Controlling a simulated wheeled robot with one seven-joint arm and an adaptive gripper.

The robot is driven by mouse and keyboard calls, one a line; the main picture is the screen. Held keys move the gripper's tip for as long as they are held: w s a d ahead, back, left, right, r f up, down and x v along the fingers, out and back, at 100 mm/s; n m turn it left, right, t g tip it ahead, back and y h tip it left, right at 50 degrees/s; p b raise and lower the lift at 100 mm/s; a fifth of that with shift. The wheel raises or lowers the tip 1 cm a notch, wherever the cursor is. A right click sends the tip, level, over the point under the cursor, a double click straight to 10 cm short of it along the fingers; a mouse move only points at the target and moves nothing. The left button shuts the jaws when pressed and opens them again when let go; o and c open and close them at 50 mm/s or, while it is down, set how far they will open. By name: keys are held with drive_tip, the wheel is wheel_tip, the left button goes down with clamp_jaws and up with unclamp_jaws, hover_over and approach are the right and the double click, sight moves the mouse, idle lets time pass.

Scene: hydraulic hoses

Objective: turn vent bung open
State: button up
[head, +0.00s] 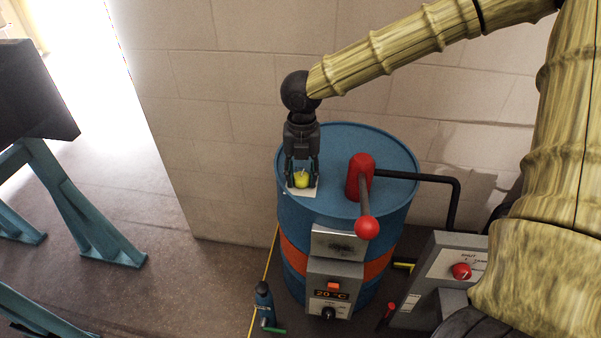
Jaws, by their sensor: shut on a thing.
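The vent bung (302,180) is a small yellow knob with a pale mark on top. It stands over a white label plate (301,192) on the left part of the blue drum's lid (335,150). My gripper (302,177) points down from above, with its two dark fingers on either side of the bung. It is shut on the bung. The fingers hide the bung's sides, and its exact turn angle is hard to read.
A red pump with a lever ending in a red ball (367,227) stands on the lid, right of my gripper. A black pipe (420,178) runs right. A heater box (335,291) reading 20 °C is on the drum's front. A grey cabinet with a red knob (461,271) stands right.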

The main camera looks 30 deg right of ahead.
sight(303, 175)
drive_tip(key=m+p, duration=0.1)
drive_tip(key=m, duration=0.3)
drive_tip(key=shift+d+r, duration=0.1)
drive_tip(key=shift+r, duration=0.05)
drive_tip(key=m+p, duration=0.1)
drive_tip(key=m, duration=0.3)
drive_tip(key=shift+m, duration=0.4)
drive_tip(key=m+p, duration=0.1)
drive_tip(key=m, duration=0.3)
drive_tip(key=shift+s+p, duration=0.15)
drive_tip(key=shift+p, duration=0.2)
drive_tip(key=shift+m+p, duration=0.45)
drive_tip(key=shift+m, duration=1.55)
drive_tip(key=o, duration=1)
wheel_tip(303, 175, up, 12)
drive_tip(key=shift+f, duration=0.1)
